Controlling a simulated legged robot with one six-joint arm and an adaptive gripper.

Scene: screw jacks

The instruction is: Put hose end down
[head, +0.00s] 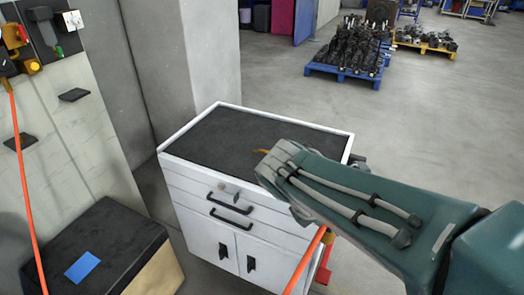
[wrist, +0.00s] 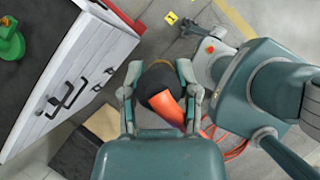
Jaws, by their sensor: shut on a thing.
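The hose end (wrist: 160,88) is a dark, rounded piece on the orange hose (wrist: 194,110) in the wrist view. My gripper (wrist: 157,70) is shut on it, with one finger on each side. The hose end is held beside the white cabinet (wrist: 85,85), apart from it. A stretch of the orange hose (head: 305,262) hangs below my arm there, in front of the cabinet's right side.
The white cabinet's dark top (head: 250,140) is largely clear; a green jack (wrist: 10,40) stands on it in the wrist view. A black-topped box (head: 100,250) with a blue patch is at lower left. Blue pallets (head: 345,72) with dark parts stand behind. Floor between is open.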

